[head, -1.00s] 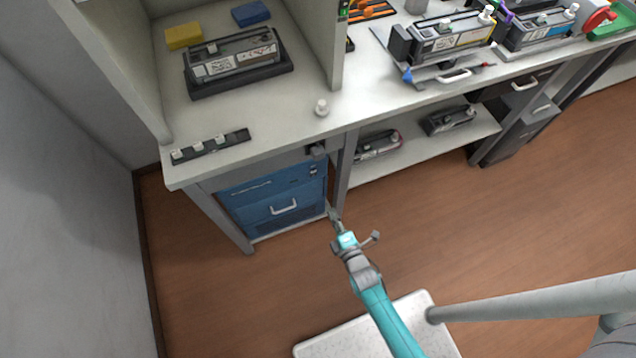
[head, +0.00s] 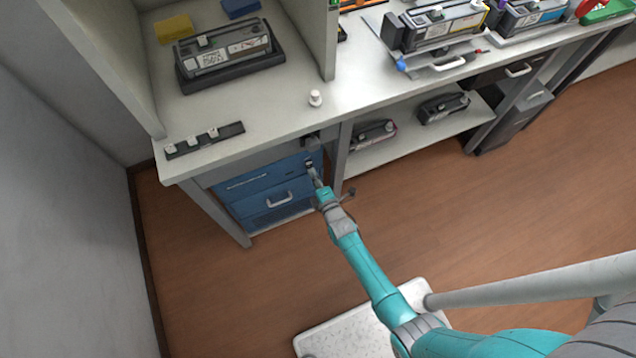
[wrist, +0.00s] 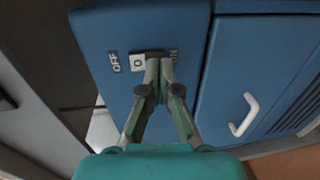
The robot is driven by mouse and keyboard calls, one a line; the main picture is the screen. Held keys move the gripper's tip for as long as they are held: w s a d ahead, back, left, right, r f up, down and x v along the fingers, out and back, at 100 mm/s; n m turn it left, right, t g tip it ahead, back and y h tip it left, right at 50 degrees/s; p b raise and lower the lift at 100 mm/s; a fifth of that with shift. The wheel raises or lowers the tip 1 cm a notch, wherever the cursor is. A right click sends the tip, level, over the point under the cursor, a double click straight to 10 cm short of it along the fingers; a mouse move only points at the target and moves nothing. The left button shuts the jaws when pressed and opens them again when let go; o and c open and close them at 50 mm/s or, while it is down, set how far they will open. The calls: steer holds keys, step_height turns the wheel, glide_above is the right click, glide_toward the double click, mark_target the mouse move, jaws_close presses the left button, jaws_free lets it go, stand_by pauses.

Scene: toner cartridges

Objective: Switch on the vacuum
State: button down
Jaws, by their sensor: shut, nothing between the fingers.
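The vacuum is a blue cabinet unit (head: 240,187) under the left end of the bench. Its blue panel also fills much of the wrist view (wrist: 105,25). A rocker switch (wrist: 138,62) sits on that panel, with a white half marked O and a dark part beside it. An OFF label (wrist: 114,62) lies on its left, and an ON label (wrist: 174,56) on its right is partly hidden by a finger. My gripper (wrist: 159,64) is shut and empty. Its tips are at the switch's ON side and cover part of it; whether they touch cannot be told. My gripper also shows at the unit's upper right front in the head view (head: 312,172).
A white drawer handle (wrist: 244,115) sticks out on the blue front, right of my fingers. A grey bench leg (head: 341,160) stands close to the right. The bench top (head: 270,115) overhangs the unit. The floor in front is clear.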

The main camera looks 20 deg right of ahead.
steer(key=shift+w, duration=0.45)
steer(key=shift+w+f, duration=0.1)
